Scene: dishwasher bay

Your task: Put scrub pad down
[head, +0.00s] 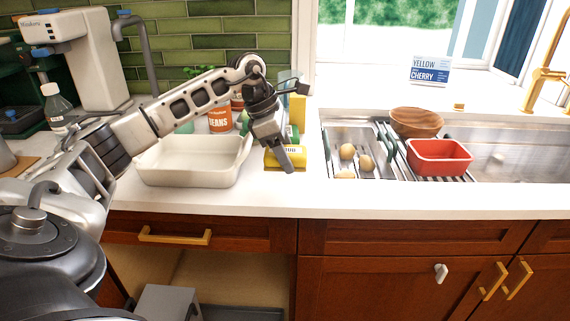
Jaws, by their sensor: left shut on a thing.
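My left gripper (277,150) reaches in from the left and points down over the counter, between the white basin and the sink. It is shut on what looks like the scrub pad, a yellow and green thing (298,157) at its fingers. The fingers cover part of it, and I cannot tell whether it touches the counter. My right gripper is not in view.
A white basin (190,180) stands left of the gripper. An orange beans can (221,120) is behind it. The sink at right holds several round yellowish things, a red tub (440,160) and a wooden bowl (416,122). The counter's front strip is clear.

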